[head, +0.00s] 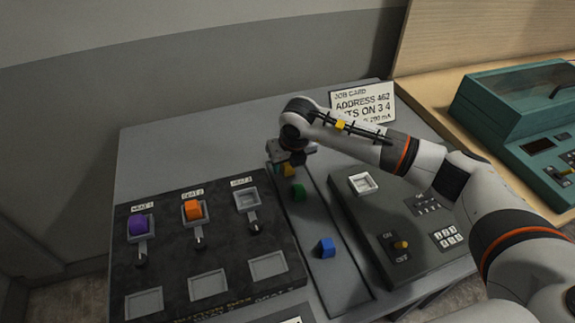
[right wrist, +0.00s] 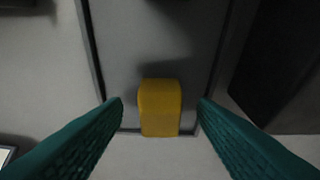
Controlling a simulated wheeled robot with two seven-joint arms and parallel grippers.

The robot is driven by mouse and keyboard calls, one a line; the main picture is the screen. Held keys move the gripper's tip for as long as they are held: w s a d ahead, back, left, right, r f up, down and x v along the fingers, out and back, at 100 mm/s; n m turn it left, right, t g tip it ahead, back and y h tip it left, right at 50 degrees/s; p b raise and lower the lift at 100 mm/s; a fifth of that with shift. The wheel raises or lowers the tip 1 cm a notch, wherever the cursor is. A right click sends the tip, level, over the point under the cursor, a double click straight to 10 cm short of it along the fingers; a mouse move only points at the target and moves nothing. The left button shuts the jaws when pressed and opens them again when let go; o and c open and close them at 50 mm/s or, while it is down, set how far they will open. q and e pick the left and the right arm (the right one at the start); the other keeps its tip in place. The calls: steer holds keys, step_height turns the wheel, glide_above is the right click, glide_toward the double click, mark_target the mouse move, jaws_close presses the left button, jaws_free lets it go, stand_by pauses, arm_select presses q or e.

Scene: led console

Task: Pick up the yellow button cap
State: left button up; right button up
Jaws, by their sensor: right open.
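The yellow button cap (right wrist: 160,108) lies on the grey strip in the right wrist view, between and just beyond my two open fingers. My right gripper (right wrist: 160,104) is open around the line of the cap, with a gap on each side, not touching it. My left gripper is not in view.
On the strip (head: 312,215) a green cap (head: 297,191) and a blue cap (head: 325,248) lie nearer. A dark panel (head: 180,265) at left holds purple (head: 138,224) and orange (head: 193,209) caps. A switch box (head: 440,262) and job card (head: 375,101) stand to the right.

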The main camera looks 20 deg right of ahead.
steer(key=c, duration=1)
steer(key=shift+r, duration=0.1)
steer(key=shift+c, duration=0.2)
